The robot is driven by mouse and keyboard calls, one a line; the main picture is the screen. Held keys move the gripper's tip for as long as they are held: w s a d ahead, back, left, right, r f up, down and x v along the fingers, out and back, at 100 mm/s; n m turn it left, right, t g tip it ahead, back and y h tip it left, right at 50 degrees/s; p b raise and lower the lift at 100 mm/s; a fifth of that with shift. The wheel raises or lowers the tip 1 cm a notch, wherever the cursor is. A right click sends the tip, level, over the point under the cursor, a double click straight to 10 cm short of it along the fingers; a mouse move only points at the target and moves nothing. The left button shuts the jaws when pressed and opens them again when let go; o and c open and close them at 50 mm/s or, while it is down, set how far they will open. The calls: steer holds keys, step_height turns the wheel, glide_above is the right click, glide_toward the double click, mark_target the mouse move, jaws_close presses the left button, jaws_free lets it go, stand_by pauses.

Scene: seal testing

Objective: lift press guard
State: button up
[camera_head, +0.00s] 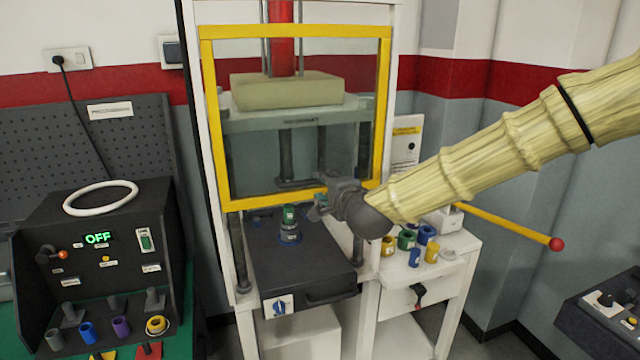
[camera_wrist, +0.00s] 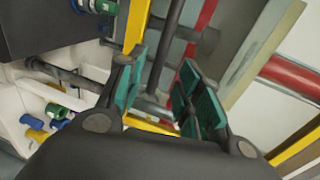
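The press guard (camera_head: 208,110) is a clear panel in a yellow frame, standing across the front of the press. Its bottom bar (camera_head: 260,201) is low, just above the dark press base. My gripper (camera_head: 322,203) is at the right part of that bottom bar; the wrist hides the bar's right end. In the wrist view my gripper (camera_wrist: 163,62) has its two green-padded fingers apart. A yellow frame bar (camera_wrist: 137,22) passes by the left finger there, and more yellow shows near the palm. I cannot tell whether a finger touches the guard.
The dark press base (camera_head: 300,255) carries a small green-and-grey part (camera_head: 290,225). A side table (camera_head: 405,270) holds several coloured rings. A yellow lever with a red knob (camera_head: 556,244) sticks out at right. A control box (camera_head: 100,255) reading OFF stands at left.

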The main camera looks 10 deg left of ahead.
steer(key=v, duration=0.5)
steer(key=shift+s, duration=0.1)
steer(key=s+d+f+n+g+h+b, duration=0.15)
steer(key=s+d+f, duration=0.3)
steer(key=f, duration=1.05)
steer(key=s+d+f+n+g+h+b, duration=0.15)
steer(key=s+d+f+g, duration=0.35)
steer(key=f, duration=0.9)
steer(key=s+d+f+n+g+h, duration=0.1)
steer(key=s+d+f+n, duration=0.35)
steer(key=f, duration=1.05)
steer(key=s+d+f+n+g+h+b, duration=0.1)
steer(key=s+d+f, duration=0.4)
steer(key=s, duration=0.5)
steer(key=s+d+f+n+g+h+b, duration=0.1)
steer(key=s+d+f+n+g, duration=0.1)
steer(key=s+d+f, duration=0.4)
steer(key=s+d+f+n+g+h+b, duration=0.1)
steer(key=s+d+f+g, duration=0.2)
steer(key=s, duration=1.2)
steer(key=d+f, duration=0.3)
steer(key=f, duration=0.2)
steer(key=shift+s+f, duration=0.3)
steer(key=shift+s, duration=0.05)
